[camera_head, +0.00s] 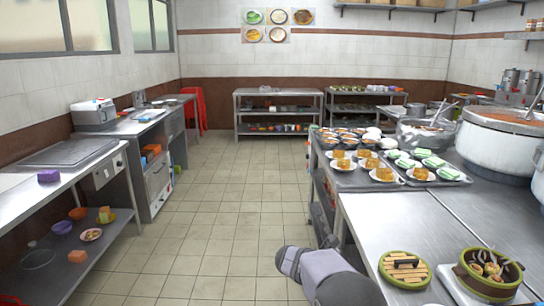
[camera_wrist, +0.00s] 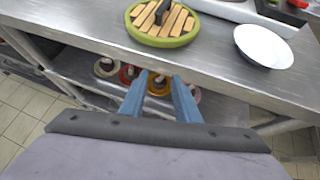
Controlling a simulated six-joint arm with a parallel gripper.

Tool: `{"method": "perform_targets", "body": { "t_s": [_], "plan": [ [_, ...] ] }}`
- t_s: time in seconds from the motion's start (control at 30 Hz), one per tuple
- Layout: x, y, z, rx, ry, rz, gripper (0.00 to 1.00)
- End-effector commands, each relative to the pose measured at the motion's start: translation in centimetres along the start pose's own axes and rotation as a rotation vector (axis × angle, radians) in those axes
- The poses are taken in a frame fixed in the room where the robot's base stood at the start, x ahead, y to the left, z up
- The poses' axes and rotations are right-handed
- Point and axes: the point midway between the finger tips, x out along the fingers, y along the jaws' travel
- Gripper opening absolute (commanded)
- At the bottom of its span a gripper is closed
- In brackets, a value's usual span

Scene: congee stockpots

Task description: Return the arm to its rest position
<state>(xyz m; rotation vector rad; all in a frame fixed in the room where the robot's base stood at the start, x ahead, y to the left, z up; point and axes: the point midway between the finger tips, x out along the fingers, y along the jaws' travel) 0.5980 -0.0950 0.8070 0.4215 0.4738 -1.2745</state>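In the wrist view, my gripper (camera_wrist: 161,76) has two blue fingers with a clear gap between them. Nothing is held in the gap. The fingers point toward the front edge of a steel counter (camera_wrist: 90,40), with a lower shelf seen behind and between them. In the head view, my grey and black arm (camera_head: 322,272) is at the bottom centre, over the aisle floor beside the right-hand counter (camera_head: 385,215). The fingers cannot be made out in that view.
A green-rimmed wooden lid (camera_head: 404,268) lies on the near right counter, beside a steamer of food (camera_head: 488,274). The wrist view shows a white bowl (camera_wrist: 264,46) right of the lid. Large pots (camera_head: 500,140) stand at right. The tiled aisle (camera_head: 235,210) is clear.

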Motion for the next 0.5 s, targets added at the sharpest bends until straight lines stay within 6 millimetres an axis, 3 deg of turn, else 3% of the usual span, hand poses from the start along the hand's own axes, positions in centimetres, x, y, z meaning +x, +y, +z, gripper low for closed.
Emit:
{"method": "perform_targets", "body": {
  "t_s": [0.17, 0.4, 0.5],
  "plan": [
    [-0.9, -6.9, -3.0, 0.23, 0.228, -0.075, 0.29],
    [-3.5, -18.2, -9.2, 0.814, 0.51, -0.37, 0.29],
    [-5.0, -21.7, -11.5, 1.039, 0.576, -0.505, 0.29]
  ]
}}
